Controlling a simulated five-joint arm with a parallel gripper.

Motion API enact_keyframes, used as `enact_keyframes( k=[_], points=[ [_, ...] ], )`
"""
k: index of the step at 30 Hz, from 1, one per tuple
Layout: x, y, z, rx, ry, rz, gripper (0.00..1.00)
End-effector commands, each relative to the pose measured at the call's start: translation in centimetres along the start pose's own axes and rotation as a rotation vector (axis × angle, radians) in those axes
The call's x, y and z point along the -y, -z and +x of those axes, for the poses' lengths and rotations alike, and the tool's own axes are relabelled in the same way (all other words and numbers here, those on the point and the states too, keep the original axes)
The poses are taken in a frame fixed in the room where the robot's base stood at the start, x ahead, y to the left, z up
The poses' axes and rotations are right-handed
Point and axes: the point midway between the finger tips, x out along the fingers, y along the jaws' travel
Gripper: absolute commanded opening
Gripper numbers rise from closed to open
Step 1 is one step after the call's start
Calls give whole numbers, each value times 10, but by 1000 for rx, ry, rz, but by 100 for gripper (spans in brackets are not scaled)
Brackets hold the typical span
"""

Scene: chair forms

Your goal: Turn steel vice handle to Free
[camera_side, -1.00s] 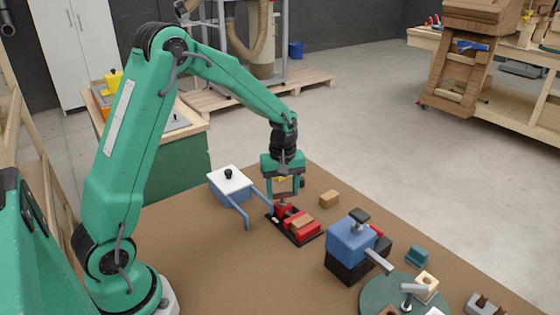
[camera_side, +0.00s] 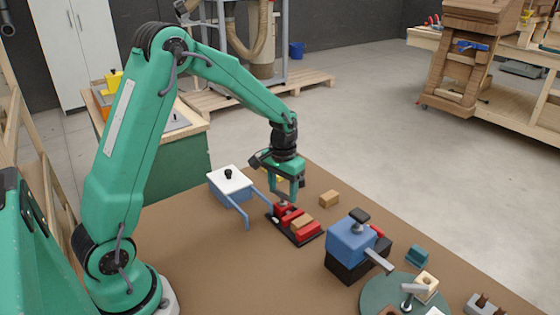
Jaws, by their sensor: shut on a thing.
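The red vice (camera_side: 310,230) stands on a dark base plate on the brown bench, with a small wooden block (camera_side: 302,221) between its jaws. My gripper (camera_side: 285,200) points down at the vice's back-left end, where the steel handle is. Its fingers are shut on the handle, which is mostly hidden by them. The gripper is turned at an angle to the picture. The handle's exact angle and any Free marking cannot be made out.
A white-topped blue box (camera_side: 230,180) with blue rails is close on the left. A loose wooden block (camera_side: 329,199) lies to the right. A blue-and-black machine (camera_side: 352,242) and a green round plate (camera_side: 375,292) stand front right. Bare bench lies in front.

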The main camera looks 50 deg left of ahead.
Motion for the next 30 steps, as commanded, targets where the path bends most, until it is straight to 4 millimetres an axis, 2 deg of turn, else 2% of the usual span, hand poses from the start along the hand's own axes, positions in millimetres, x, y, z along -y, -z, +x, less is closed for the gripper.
enact_keyframes(
  k=[9,25,26,29,30],
  points=[
    [0,0,-1,0,0,168,32],
    [0,0,-1,0,0,204,32],
    [0,0,-1,0,0,204,56],
    [0,0,-1,0,0,204,76],
    [0,0,-1,0,0,204,76]
  ],
)
